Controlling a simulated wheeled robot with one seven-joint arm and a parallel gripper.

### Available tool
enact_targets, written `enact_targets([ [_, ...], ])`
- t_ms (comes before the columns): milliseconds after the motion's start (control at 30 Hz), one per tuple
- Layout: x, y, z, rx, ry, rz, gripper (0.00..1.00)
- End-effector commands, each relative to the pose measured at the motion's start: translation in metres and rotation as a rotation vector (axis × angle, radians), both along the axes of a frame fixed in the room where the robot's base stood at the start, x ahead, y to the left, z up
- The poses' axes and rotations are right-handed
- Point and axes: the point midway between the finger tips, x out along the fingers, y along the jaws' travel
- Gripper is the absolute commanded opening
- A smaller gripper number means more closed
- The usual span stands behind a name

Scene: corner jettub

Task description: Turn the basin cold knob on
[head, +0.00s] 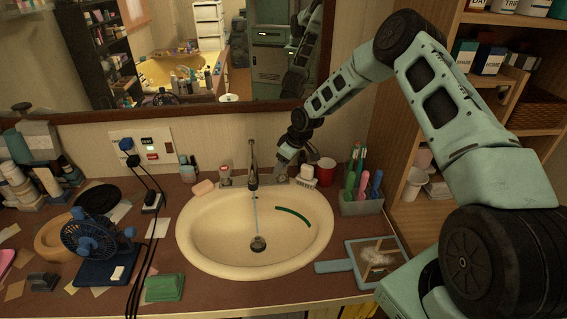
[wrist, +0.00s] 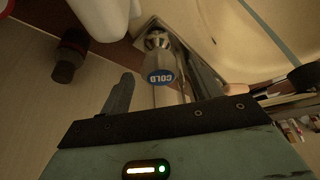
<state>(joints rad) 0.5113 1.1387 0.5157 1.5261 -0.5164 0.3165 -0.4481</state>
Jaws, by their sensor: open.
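The cold knob (wrist: 160,72) shows in the wrist view as a round metal knob with a blue cap lettered COLD, at the right of the faucet in the head view. My gripper (head: 284,162) reaches down to it from the back right. In the wrist view my gripper (wrist: 157,84) is open, with the knob between its fingers; whether either finger touches it I cannot tell. The faucet (head: 252,172) stands behind the cream basin (head: 190,240). A thin pale-blue line runs from the spout to the drain. The red-capped knob (head: 225,174) is at the faucet's left.
A white bottle (head: 307,172), a red cup (head: 326,170) and a grey holder with brushes (head: 362,203) stand close right of my gripper. A mirror (head: 200,100) is behind. A soap bar (head: 203,188) lies left; a fan (head: 95,245) and cables crowd the left counter.

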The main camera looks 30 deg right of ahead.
Motion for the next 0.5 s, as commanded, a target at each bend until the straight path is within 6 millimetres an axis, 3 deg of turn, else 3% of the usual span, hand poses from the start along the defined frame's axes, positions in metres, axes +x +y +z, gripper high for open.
enact_targets([
  [267,-0.005,-0.004,0.017,0.000,-0.003,-0.001,0.63],
  [500,-0.022,-0.017,0.065,-0.002,-0.003,-0.002,0.63],
])
